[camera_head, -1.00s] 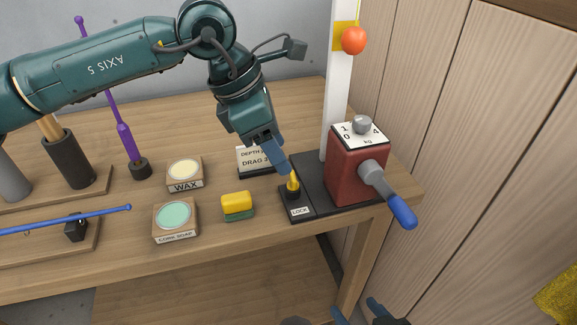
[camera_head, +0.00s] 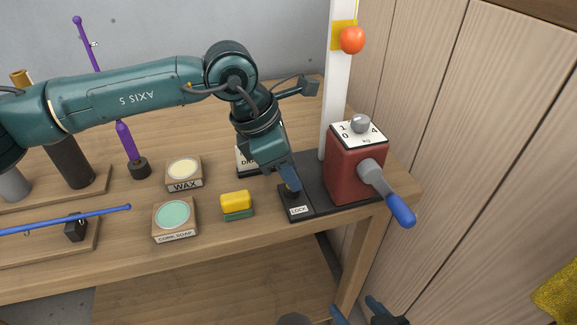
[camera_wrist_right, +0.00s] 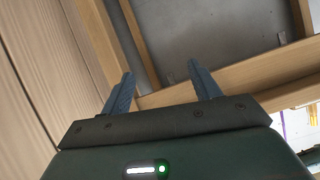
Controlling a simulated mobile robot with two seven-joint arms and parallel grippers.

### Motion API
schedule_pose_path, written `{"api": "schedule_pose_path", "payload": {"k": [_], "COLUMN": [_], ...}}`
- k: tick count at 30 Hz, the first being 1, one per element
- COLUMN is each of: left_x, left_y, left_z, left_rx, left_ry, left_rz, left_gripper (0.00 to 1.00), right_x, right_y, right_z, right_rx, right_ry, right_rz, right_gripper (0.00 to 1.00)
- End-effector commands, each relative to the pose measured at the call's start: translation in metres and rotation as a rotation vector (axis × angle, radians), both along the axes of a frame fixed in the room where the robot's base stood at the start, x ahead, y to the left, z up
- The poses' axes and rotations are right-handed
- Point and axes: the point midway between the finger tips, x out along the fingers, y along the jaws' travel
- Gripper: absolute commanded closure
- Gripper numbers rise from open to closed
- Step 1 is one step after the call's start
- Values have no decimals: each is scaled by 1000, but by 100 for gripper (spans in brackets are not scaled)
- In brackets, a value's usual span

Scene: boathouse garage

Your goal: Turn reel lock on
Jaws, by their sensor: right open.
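The red reel box (camera_head: 352,172) stands on a black base (camera_head: 322,202) at the right end of the bench, with a grey crank and a blue handle (camera_head: 400,209). At the left of this base is the small lock block with a white "LOCK" label (camera_head: 299,210). My left gripper (camera_head: 289,184) points down at the lock block. Its blue fingers cover most of the yellow lock lever, so its tilt and any grasp on it cannot be told. My right gripper (camera_head: 358,309) is low at the bottom edge; the right wrist view shows its fingers (camera_wrist_right: 164,90) apart and empty.
A yellow and green sponge (camera_head: 237,204), a wax tin (camera_head: 184,172) and a cork soap tin (camera_head: 174,217) sit left of the lock. A white post with an orange ball (camera_head: 352,40) rises behind the reel. A wooden wall (camera_head: 490,150) closes the right side.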

Motion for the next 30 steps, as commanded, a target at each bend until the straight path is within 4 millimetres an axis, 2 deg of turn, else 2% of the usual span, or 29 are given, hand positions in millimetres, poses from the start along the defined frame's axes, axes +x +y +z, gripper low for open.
{"api": "schedule_pose_path", "payload": {"k": [1,8,15,21,27,28,30], "left_x": [0,0,0,-1,-1,-1,-1], "left_y": [0,0,0,0,0,0,0], "left_z": [0,0,-4,0,1,1,1], "left_rx": [0,0,1,-1,0,0,0], "left_ry": [0,0,-3,-2,0,0,0], "left_rz": [0,0,78,133,133,133,132], "left_gripper": [74,93,94,94,94,69,64], "right_x": [0,1,4,-2,-4,-4,-4], "right_y": [0,0,-1,-5,-5,-5,-6], "right_z": [1,3,-8,1,0,0,0], "right_rx": [1,1,5,14,12,12,12], "right_ry": [-2,-6,-32,-59,-53,-53,-53], "right_rz": [0,0,-5,-17,-18,-18,-18], "right_gripper": [38,38,38,38,38,38,38]}}
